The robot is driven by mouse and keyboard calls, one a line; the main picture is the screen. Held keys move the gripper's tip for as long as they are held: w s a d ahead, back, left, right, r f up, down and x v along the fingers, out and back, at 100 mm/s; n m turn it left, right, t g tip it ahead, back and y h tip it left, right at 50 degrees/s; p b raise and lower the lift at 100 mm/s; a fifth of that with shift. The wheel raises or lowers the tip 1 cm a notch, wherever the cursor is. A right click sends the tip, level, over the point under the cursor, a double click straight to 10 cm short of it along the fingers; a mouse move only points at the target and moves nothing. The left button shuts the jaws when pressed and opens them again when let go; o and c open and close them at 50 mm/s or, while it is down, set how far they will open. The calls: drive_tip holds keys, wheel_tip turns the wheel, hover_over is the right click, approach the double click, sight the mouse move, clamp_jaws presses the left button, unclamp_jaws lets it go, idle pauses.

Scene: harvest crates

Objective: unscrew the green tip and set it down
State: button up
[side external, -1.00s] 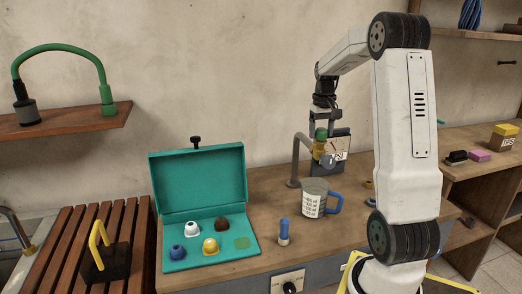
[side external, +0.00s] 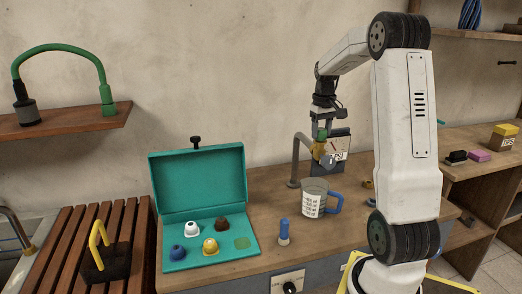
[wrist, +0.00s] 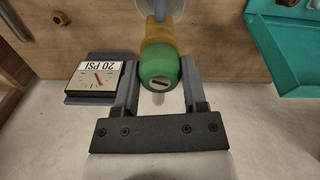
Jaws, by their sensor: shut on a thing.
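The green tip (side external: 321,134) sits on top of a yellow-brass fitting (side external: 319,150) at the end of a grey bent pipe (side external: 296,150). In the wrist view the green tip (wrist: 160,71) shows a dark slot in its end, with the brass fitting (wrist: 158,35) directly behind it. My gripper (side external: 321,130) points down over the tip. Its two fingers (wrist: 160,80) are shut on the green tip, one on each side. The fingers partly hide the tip in the side view.
A measuring jug (side external: 314,198) with a blue handle stands below the fitting. A pressure gauge (wrist: 95,78) is close beside my gripper. A blue-handled tool (side external: 284,231) stands in front.

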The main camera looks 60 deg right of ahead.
drive_tip(key=shift+n, duration=0.8)
drive_tip(key=shift+n, duration=0.9)
drive_tip(key=shift+n, duration=0.8)
drive_tip(key=shift+n, duration=0.3)
drive_tip(key=shift+n, duration=0.6)
